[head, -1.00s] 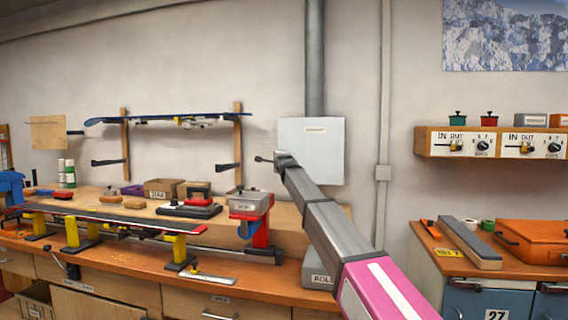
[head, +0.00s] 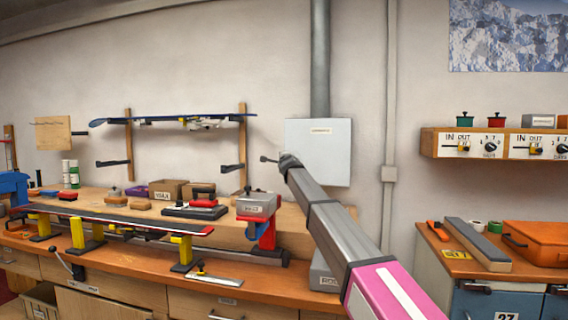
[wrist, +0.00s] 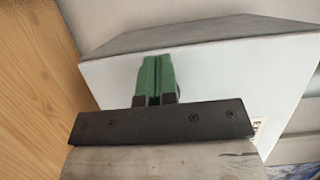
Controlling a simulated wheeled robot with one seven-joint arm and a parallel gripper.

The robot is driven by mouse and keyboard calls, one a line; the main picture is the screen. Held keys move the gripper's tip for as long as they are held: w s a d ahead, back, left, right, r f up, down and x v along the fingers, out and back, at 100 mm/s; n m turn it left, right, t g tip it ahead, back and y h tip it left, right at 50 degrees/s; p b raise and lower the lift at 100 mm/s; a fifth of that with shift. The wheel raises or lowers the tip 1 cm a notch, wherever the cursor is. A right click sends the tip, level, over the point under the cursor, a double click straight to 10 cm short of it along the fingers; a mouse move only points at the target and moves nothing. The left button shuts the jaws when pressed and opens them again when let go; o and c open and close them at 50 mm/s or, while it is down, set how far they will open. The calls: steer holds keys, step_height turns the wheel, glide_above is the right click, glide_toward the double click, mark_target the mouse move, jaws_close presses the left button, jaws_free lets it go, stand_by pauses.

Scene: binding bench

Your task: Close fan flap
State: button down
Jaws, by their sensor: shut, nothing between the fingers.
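A white box (head: 330,160) with a small label hangs on the wall under a grey vertical duct (head: 320,60). It also shows in the wrist view (wrist: 215,75), filling much of it. I cannot make out a separate flap or whether it is open. A short dark rod with a rounded end (head: 265,159) sticks out left of the box; my arm hides where it joins. My gripper (head: 287,160) is at the box's left edge in the head view. In the wrist view its green fingers (wrist: 157,62) are shut together and empty, in front of the white box. Contact cannot be told.
A ski rack (head: 185,119) is on the wall to the left. Below, the workbench (head: 120,262) holds a long clamped ski, boxes and tools. A shelf with switches (head: 470,145) and an orange case (head: 540,240) are at the right. The wall around the box is mostly bare.

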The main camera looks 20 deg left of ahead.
steer(key=s+d+f, duration=0.2)
steer(key=s+d, duration=0.4)
steer(key=s, duration=0.3)
steer(key=s+d+f, duration=0.2)
steer(key=s+d, duration=0.4)
steer(key=s, duration=0.3)
steer(key=x, duration=1.3)
steer(key=shift+w+a, duration=0.25)
steer(key=shift+a, duration=0.1)
steer(key=shift+f, duration=0.1)
